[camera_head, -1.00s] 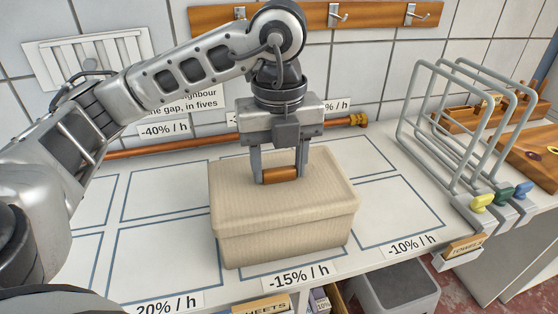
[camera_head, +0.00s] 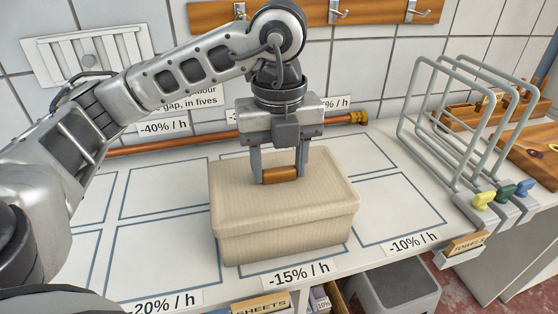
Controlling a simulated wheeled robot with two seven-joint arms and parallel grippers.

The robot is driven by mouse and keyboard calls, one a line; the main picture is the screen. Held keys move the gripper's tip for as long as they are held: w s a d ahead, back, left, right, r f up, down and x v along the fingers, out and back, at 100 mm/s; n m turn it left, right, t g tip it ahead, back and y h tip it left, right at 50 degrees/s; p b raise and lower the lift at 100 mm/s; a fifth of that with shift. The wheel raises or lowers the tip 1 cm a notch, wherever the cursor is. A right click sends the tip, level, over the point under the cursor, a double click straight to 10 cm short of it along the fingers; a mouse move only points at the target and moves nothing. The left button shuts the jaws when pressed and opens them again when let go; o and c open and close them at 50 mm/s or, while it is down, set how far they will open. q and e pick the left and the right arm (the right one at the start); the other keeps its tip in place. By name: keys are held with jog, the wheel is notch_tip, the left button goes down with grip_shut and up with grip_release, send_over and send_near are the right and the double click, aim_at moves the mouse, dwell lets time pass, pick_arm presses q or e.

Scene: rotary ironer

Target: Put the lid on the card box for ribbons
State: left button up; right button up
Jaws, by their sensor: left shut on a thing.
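The card box (camera_head: 285,242) is beige and stands on the white worktop, over the outlined area behind the "-15% / h" label. Its beige lid (camera_head: 325,190) lies on top, and its rim covers the upper edge of the box all round as far as I can see. The lid has an orange-brown handle (camera_head: 281,175) on top. The far side of the box is hidden. My right gripper is not in view.
Blue outlined areas on the worktop (camera_head: 165,250) left of the box are empty. A copper pipe (camera_head: 185,143) runs along the back wall. A grey wire rack (camera_head: 450,120) and coloured-knob levers (camera_head: 483,200) stand at the right. A grey stool (camera_head: 400,285) is below the front edge.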

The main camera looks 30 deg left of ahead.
pick_arm(q)
jog(key=shift+f, duration=0.25)
jog(key=o, duration=1.5)
jog(key=shift+o, duration=0.2)
jog(key=shift+r, duration=0.1)
jog(key=shift+r+p, duration=0.9)
jog(key=shift+r, duration=0.35)
jog(key=shift+r+p, duration=1.7)
jog(key=shift+r, duration=0.5)
